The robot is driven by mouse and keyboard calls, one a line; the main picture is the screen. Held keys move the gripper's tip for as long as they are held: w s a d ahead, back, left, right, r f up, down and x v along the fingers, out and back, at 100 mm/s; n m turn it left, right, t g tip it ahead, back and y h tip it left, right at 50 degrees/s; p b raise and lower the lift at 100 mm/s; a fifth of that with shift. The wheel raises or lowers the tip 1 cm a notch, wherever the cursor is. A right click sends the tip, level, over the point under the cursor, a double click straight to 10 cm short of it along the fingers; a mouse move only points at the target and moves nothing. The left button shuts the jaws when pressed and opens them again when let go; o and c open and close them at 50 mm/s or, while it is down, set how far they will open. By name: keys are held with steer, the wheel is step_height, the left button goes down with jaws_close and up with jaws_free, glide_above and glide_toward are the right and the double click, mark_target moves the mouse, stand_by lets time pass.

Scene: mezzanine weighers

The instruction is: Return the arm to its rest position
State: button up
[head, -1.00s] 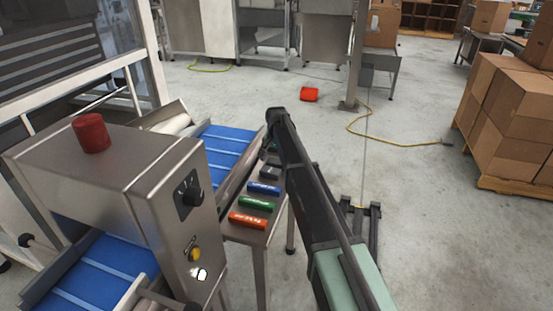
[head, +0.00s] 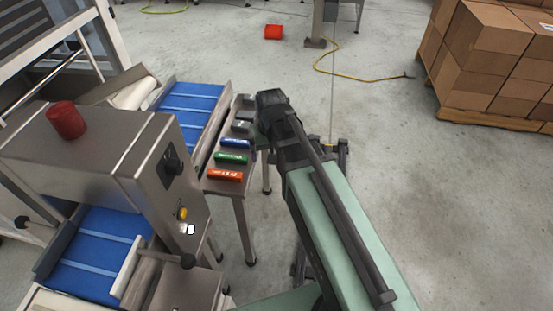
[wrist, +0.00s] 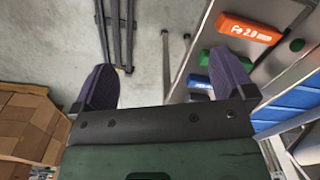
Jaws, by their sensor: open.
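My arm reaches up from the bottom of the head view, with its dark wrist end (head: 275,110) just right of the narrow steel side table (head: 232,187). The fingers are hard to make out there. The orange block (wrist: 249,29) also shows in the wrist view, beyond the right finger.
A steel weigher (head: 95,150) with a red button and blue conveyor belts (head: 190,105) stands at left. Stacked cartons (head: 490,45) on a pallet are at upper right. A red object (head: 273,32) and a yellow cable (head: 350,77) lie on the floor. The right floor is open.

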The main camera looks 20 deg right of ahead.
steer(key=s+n, duration=0.1)
steer(key=s, duration=0.7)
step_height(320, 180, up, 9)
steer(key=p, duration=0.8)
steer(key=shift+w+f+p, duration=0.2)
steer(key=shift+p, duration=0.15)
steer(key=shift+d, duration=0.1)
